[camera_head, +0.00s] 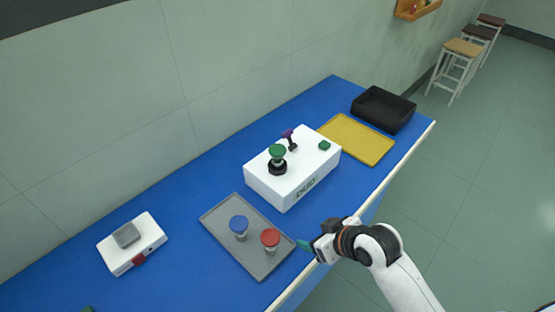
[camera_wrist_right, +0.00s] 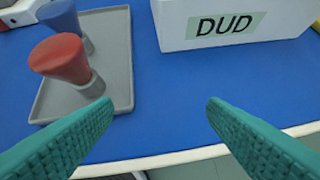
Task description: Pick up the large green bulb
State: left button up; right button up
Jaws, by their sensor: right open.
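A large green bulb (camera_head: 277,152) stands upright in a dark round socket (camera_head: 278,168) on top of a white box (camera_head: 283,190) labelled DUD. The box front also shows in the right wrist view (camera_wrist_right: 180,28), but the green bulb is out of that view. My right gripper (camera_head: 304,246) is over the front edge of the blue bench, below and to the right of the grey tray. In the right wrist view my right gripper (camera_wrist_right: 158,120) has its green fingers wide apart with nothing between them. My left gripper is not in view.
The grey tray (camera_head: 222,217) holds a blue bulb (camera_head: 239,224) and a red bulb (camera_head: 270,237), close to my right gripper.

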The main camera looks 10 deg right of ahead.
jog(key=w+r+n+t+y, duration=0.1)
jog(key=w+r+t+y, duration=0.1)
jog(key=w+r, duration=0.4)
jog(key=t+y, duration=0.2)
send_near(281, 151)
jog(key=shift+n, duration=0.4)
jog(key=p+x, duration=0.1)
jog(key=x, duration=0.6)
jog(key=shift+s+a+f+p, duration=0.15)
jog(key=shift+s+a+p, duration=0.05)
jog(key=shift+p, duration=0.15)
jog(key=p+x, duration=0.1)
jog(key=x, duration=0.4)
jog(key=shift+w+d+r+p, duration=0.2)
jog(key=shift+r+p, duration=0.05)
jog(key=shift+p, duration=0.15)
jog(key=shift+w+a+f, duration=0.15)
jog(key=shift+w+f, duration=0.05)
jog(key=shift+w, duration=0.1)
jog(key=c, duration=1.1)
